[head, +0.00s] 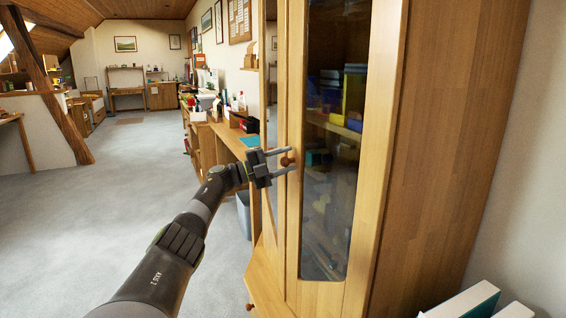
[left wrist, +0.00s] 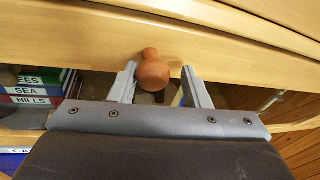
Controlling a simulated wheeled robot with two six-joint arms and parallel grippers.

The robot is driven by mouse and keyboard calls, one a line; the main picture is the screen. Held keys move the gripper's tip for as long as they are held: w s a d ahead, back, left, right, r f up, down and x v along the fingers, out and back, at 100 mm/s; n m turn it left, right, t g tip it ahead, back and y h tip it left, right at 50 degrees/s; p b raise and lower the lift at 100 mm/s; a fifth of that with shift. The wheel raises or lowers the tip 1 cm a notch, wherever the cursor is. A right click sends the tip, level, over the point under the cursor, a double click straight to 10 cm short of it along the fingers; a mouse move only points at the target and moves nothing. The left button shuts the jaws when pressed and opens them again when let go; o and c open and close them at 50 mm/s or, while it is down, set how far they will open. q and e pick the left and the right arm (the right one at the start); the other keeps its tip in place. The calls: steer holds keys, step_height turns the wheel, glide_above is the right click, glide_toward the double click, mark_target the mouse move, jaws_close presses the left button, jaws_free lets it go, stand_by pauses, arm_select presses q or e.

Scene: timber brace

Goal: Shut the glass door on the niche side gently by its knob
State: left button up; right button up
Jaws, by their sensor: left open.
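The glass door (head: 331,200) is a tall pane with rounded corners in a light wooden frame, on the cabinet to the right in the head view. Its round brown knob (head: 287,160) sits on the left stile; it also shows in the left wrist view (left wrist: 153,73). My left gripper (head: 283,161) is open at the knob, one finger on either side of it. I cannot tell how far the door stands open. My right gripper is out of view.
Labelled books (left wrist: 35,88) sit on a shelf beside the knob in the left wrist view. A low drawer or door (head: 268,290) juts out below the cabinet. A cluttered bench (head: 232,142) runs behind my left gripper. The grey floor (head: 120,190) to the left is open.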

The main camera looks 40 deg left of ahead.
arm_select(q)
steer(key=shift+o, duration=1.1)
steer(key=shift+w+a+r, duration=0.1)
steer(key=shift+r, duration=0.2)
steer(key=shift+f, duration=0.1)
steer(key=shift+f, duration=0.15)
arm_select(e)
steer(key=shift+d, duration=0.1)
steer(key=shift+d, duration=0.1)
arm_select(q)
steer(key=shift+s+a+f, duration=0.2)
steer(key=shift+s+f, duration=0.1)
steer(key=shift+f, duration=0.15)
steer(key=v, duration=1.1)
steer(key=r+v, duration=0.1)
steer(key=v, duration=0.4)
steer(key=shift+s+a+f+b, duration=0.1)
steer(key=shift+s+b, duration=0.2)
steer(key=shift+s, duration=0.15)
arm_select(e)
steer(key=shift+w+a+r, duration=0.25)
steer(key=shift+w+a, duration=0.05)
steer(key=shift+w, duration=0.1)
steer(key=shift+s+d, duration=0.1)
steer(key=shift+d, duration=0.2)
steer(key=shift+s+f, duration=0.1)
